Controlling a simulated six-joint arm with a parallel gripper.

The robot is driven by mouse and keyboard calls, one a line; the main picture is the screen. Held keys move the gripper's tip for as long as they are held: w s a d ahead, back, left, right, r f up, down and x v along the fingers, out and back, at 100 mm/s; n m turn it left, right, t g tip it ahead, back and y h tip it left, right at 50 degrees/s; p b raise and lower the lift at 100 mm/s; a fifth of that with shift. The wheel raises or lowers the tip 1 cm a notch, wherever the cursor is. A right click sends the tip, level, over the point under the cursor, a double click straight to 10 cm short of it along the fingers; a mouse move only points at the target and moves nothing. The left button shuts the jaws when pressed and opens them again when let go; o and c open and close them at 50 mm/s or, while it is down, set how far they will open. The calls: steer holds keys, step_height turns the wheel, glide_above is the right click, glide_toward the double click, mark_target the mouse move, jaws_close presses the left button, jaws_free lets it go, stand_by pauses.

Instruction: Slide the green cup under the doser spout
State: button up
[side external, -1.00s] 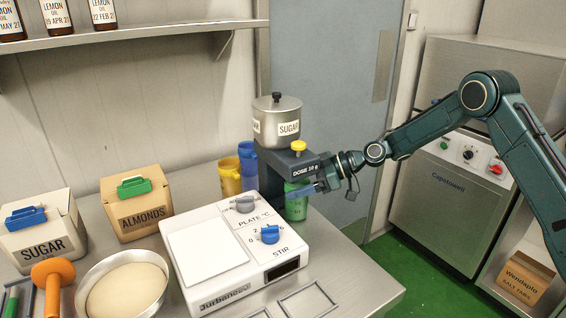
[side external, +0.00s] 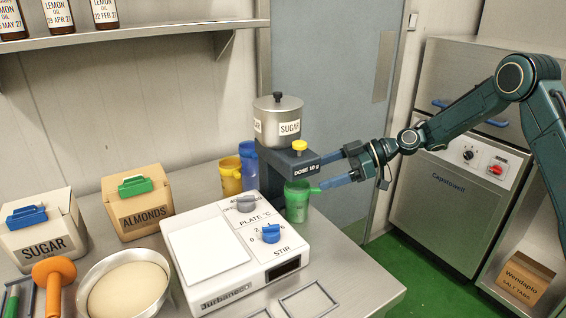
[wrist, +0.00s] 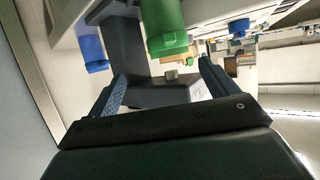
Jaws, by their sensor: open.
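The green cup (side external: 297,204) stands upright on the steel table, below the front head of the doser (side external: 306,165) and just behind the stirrer plate. Whether it is centred under the spout cannot be told, as the head hides the spout. My gripper (side external: 322,174) is open and empty to the right of the cup, its blue fingers pointing at it. The lower fingertip is close to the cup's right side; contact cannot be told. In the wrist view the green cup (wrist: 163,28) shows beyond the spread fingers, beside the dark doser body (wrist: 150,93).
A white hot plate (side external: 235,250) stands in front of the cup. Blue (side external: 248,163) and yellow (side external: 230,177) cups stand left of the doser. Almonds (side external: 142,207) and sugar (side external: 42,232) boxes and a bowl (side external: 125,285) are further left. The table right of the cup is clear.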

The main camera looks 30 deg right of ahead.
steer(key=shift+w+d+v, duration=0.15)
steer(key=shift+v, duration=1.3)
steer(key=shift+w+d+v, duration=0.1)
steer(key=shift+w+v, duration=0.05)
steer(key=shift+v, duration=1.25)
steer(key=shift+s+f, duration=0.1)
steer(key=shift+f, duration=0.05)
steer(key=s+a+r+m+g+h, duration=0.1)
steer(key=s+a+r+m+h, duration=0.15)
steer(key=s+r, duration=0.35)
steer(key=s+a+r+m+h, duration=0.2)
steer(key=s+r+h, duration=0.15)
steer(key=s, duration=0.45)
steer(key=s+d+m+h, duration=0.1)
steer(key=s+m+h, duration=0.1)
steer(key=s, duration=0.8)
steer(key=s+d+m+h, duration=0.2)
steer(key=s+m, duration=0.3)
steer(key=s, duration=0.6)
steer(key=shift+d+h, duration=0.3)
steer(key=shift+h, duration=0.4)
